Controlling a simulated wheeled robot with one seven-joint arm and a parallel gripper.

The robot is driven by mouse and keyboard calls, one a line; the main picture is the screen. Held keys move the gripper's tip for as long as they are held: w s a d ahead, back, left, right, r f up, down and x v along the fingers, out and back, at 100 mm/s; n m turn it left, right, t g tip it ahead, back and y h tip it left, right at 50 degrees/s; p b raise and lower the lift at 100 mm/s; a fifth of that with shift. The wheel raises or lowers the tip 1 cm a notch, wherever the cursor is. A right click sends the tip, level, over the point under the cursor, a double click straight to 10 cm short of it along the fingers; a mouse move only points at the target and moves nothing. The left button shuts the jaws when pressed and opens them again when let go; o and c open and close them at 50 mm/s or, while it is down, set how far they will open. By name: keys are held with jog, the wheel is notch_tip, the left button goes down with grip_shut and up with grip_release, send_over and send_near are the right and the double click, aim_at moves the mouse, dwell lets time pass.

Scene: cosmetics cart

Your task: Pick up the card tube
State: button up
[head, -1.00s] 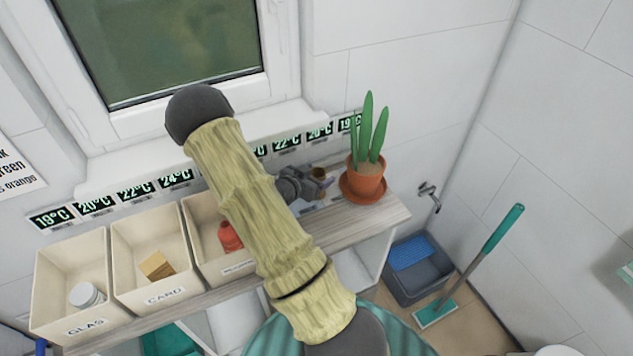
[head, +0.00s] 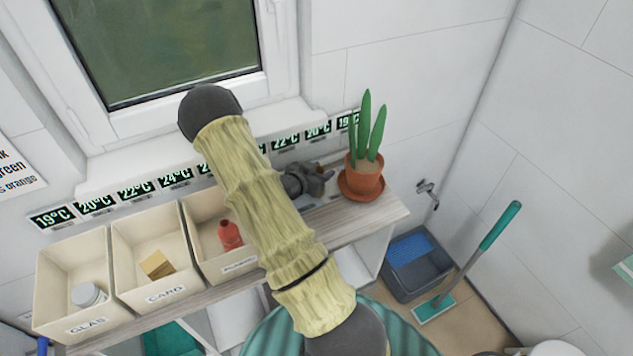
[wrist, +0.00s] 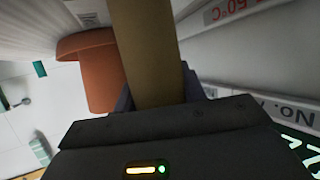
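The card tube (wrist: 150,55) is a plain brown upright-looking cylinder in the wrist view, running from the top edge down to my gripper's dark body. My gripper (wrist: 158,92) has a finger on either side of it, with no clear gap to see; whether they press on it I cannot tell. In the head view my gripper (head: 322,180) is over the right part of the shelf, just left of the potted plant.
The terracotta plant pot (head: 364,182) stands close to my gripper on the shelf (head: 385,215); it also shows in the wrist view (wrist: 92,65). Labelled bins, including the card bin (head: 165,297) with a tan block, stand left. The wall with temperature labels is close behind.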

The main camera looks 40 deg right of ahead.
jog(key=shift+r, duration=0.1)
notch_tip(320, 180, up, 10)
jog(key=b, duration=0.1)
dwell(0.6)
dwell(0.6)
